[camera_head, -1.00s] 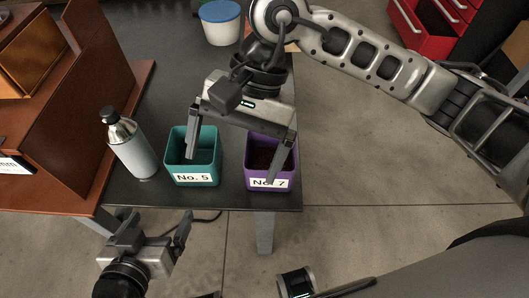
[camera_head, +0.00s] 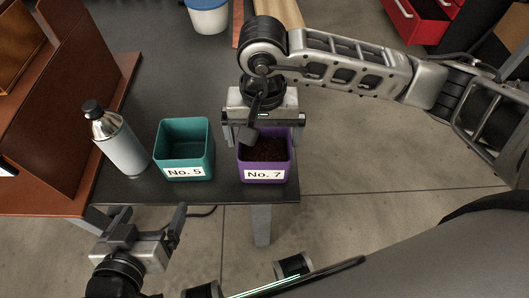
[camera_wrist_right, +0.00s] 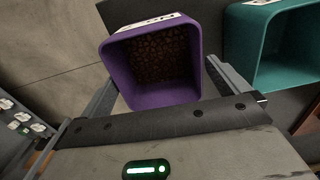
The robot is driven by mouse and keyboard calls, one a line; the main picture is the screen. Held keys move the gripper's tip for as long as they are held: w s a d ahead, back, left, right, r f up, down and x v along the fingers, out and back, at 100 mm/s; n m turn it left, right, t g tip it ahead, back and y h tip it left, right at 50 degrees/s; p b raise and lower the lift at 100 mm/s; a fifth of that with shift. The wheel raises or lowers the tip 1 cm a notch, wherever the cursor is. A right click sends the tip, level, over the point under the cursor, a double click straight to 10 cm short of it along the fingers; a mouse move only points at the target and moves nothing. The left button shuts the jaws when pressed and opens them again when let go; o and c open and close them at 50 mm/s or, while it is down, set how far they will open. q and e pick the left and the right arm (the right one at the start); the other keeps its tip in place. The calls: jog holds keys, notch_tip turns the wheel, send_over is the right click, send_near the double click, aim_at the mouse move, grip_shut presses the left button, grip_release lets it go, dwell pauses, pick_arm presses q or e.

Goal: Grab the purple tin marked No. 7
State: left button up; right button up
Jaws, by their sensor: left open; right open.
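The purple tin marked No. 7 (camera_head: 264,163) stands upright on the dark table near its front right corner, with dark brown granular stuff inside. My right gripper (camera_head: 262,145) is open above and behind it, its fingers spread at the tin's left and right sides. In the right wrist view the purple tin (camera_wrist_right: 155,95) lies between the two open fingers, and no contact is clear. A teal tin marked No. 5 (camera_head: 185,168) stands to the left, apart from the purple one. My left gripper (camera_head: 152,228) is open and empty in front of the table edge.
A silver bottle with a black cap (camera_head: 118,140) stands left of the teal tin. A brown wooden cabinet (camera_head: 75,90) is at the left. A white tub with a blue rim (camera_head: 208,18) stands at the back. A red drawer unit (camera_head: 418,22) stands on the floor at the right.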

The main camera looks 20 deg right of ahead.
aim_at(264, 150)
jog(key=f, duration=0.4)
jog(key=shift+s+f, duration=0.2)
jog(key=shift+f, duration=0.2)
jog(key=c, duration=0.8)
jog(key=shift+o, duration=0.2)
jog(key=shift+r, duration=0.15)
